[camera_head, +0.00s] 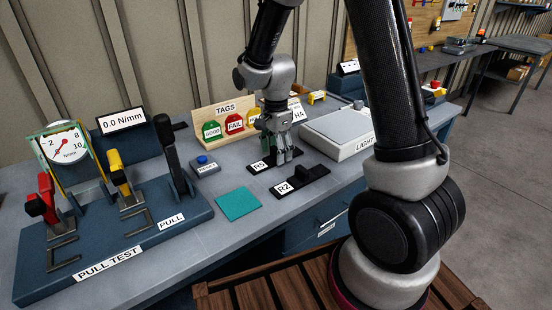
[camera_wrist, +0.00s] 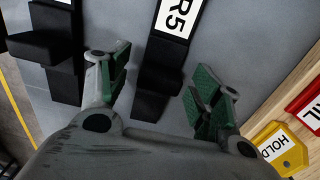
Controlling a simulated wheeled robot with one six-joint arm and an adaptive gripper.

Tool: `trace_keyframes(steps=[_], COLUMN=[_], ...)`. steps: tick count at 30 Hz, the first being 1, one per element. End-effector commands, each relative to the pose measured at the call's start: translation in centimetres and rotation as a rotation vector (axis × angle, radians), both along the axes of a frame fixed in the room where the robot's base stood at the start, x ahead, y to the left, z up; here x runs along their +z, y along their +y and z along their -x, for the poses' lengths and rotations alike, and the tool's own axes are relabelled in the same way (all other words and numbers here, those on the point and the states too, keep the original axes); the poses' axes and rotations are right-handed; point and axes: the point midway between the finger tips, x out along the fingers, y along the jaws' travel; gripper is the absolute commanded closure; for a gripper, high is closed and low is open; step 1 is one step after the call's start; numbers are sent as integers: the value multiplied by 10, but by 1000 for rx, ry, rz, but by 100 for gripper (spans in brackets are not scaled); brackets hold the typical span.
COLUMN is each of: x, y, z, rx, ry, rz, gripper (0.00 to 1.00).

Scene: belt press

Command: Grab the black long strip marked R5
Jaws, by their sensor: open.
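The black long strip marked R5 (camera_head: 257,167) lies on the grey bench, left of the R2 strip. In the wrist view the R5 strip (camera_wrist: 164,53) has a white label and a raised black block, and runs between my open fingers. My gripper (camera_head: 283,158) is above the strip's far end, pointing down. In the wrist view my gripper (camera_wrist: 158,90) has green-padded fingers, apart on either side of the strip with gaps. The black strip marked R2 (camera_head: 300,184) lies to the right and nearer. I cannot tell how far the fingertips are above the bench.
A teal mat (camera_head: 238,204) lies left of R2. A reset box with a blue button (camera_head: 203,161) stands behind it. The tag board (camera_head: 225,122) stands behind my gripper, the light box (camera_head: 340,133) to its right. The pull test rig (camera_head: 112,262) fills the left.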

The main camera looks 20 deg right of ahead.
Motion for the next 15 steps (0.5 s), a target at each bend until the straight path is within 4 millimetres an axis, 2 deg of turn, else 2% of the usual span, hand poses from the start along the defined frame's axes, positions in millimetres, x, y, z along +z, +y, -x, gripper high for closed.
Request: trace_keyframes(steps=[3, 9, 11, 15], x=[-8, -9, -9, -9], y=[0, 0, 0, 0], z=[0, 0, 0, 0], rx=[1, 1, 1, 1], ry=[0, -1, -1, -1], rz=[0, 0, 0, 0], gripper=[36, 36, 45, 70])
